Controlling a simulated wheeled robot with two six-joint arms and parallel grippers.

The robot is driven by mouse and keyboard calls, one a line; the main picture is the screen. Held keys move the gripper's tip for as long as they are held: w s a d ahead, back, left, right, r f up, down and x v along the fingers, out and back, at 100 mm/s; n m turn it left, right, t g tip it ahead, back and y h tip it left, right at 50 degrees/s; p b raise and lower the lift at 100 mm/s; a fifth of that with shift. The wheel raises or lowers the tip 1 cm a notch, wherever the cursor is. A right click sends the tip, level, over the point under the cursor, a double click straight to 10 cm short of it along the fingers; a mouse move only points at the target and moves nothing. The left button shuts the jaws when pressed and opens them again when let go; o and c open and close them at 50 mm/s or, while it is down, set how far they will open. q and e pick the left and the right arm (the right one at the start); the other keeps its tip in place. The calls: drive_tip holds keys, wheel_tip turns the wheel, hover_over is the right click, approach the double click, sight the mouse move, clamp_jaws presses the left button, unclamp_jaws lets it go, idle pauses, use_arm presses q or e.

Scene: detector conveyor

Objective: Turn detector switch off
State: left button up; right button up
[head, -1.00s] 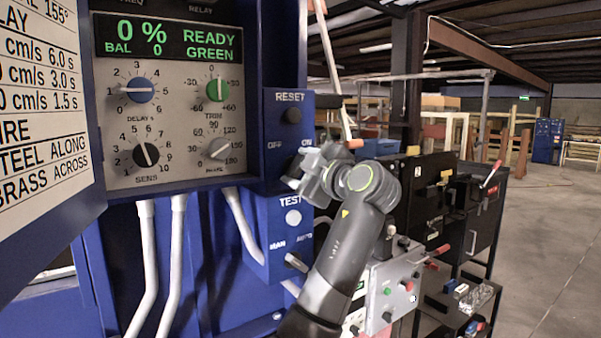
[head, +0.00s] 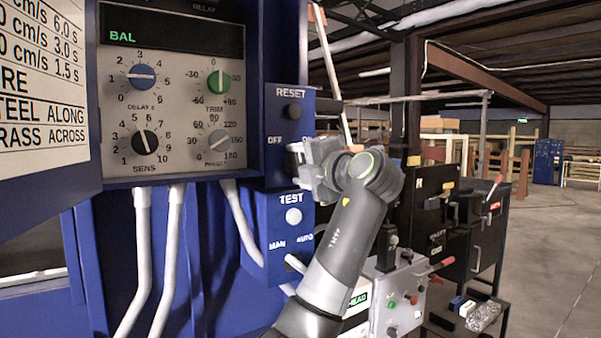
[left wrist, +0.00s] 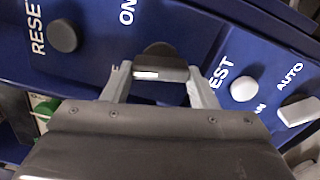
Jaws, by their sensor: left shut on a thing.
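The detector switch (left wrist: 160,56) is a dark round base with a short lever on the blue panel, between the RESET and TEST controls. My left gripper (left wrist: 160,88) has its two fingers on either side of the lever and is shut on it. In the head view my left gripper (head: 302,163) sits against the panel below the OFF and ON labels and mostly hides the switch. The detector display (head: 172,30) is dark, with only BAL lit at its lower left. My right gripper is not in view.
The black RESET button (head: 292,111) is just above the gripper, and the white TEST button (head: 293,216) is just below. The MAN/AUTO switch (left wrist: 299,111) is farther along the panel. A grey control box (head: 395,300) stands behind my left arm.

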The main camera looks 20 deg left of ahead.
use_arm(q)
drive_tip(key=shift+w+f+n+b, duration=0.1)
drive_tip(key=shift+n+b, duration=0.15)
drive_tip(key=shift+n, duration=0.75)
drive_tip(key=shift+s+f+n+b, duration=0.1)
drive_tip(key=shift+n+b, duration=0.1)
drive_tip(key=shift+n, duration=0.8)
drive_tip(key=shift+w+f+n+b, duration=0.1)
drive_tip(key=shift+n+b, duration=0.15)
drive_tip(key=shift+n, duration=1.05)
drive_tip(key=o, duration=1)
drive_tip(key=shift+r, duration=0.1)
drive_tip(key=shift+d, duration=0.1)
drive_tip(key=b+v, duration=0.4)
drive_tip(key=v, duration=1.3)
drive_tip(key=shift+d, duration=0.15)
